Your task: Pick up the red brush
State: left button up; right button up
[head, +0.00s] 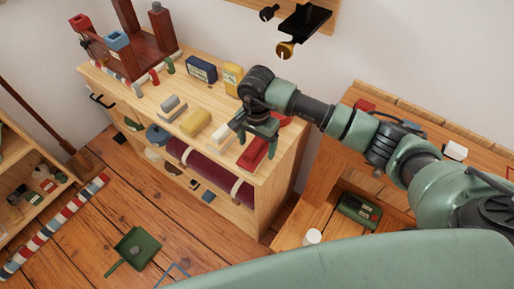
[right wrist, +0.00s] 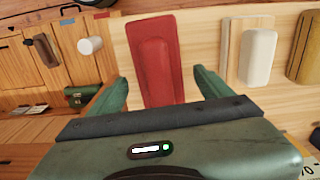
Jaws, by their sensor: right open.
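The red brush (head: 253,155) lies on top of the light wooden shelf unit (head: 150,103), near its right end. It has a flat base with a raised narrower grip, and also shows in the right wrist view (right wrist: 155,62). My right gripper (head: 257,141) is open above it, pointing down. In the right wrist view, the green fingers of the gripper (right wrist: 161,78) stand on either side of the brush, apart from it. The brush's near end is hidden behind the gripper body there. My left gripper is not in view.
A white block-shaped brush (head: 220,136) lies beside the red one, with yellow (head: 195,123) and grey (head: 171,107) ones farther left. Blue and yellow boxes stand behind. A wooden bench (head: 322,165) is at the right, with a white cup (head: 312,236) in front.

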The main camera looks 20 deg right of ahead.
aim_at(257, 143)
jog(key=shift+s, duration=0.1)
jog(key=shift+c, duration=0.3)
jog(key=c, duration=1.5)
jog(key=shift+c, duration=0.2)
notch_tip(257, 143, up, 20)
jog(key=b, duration=0.3)
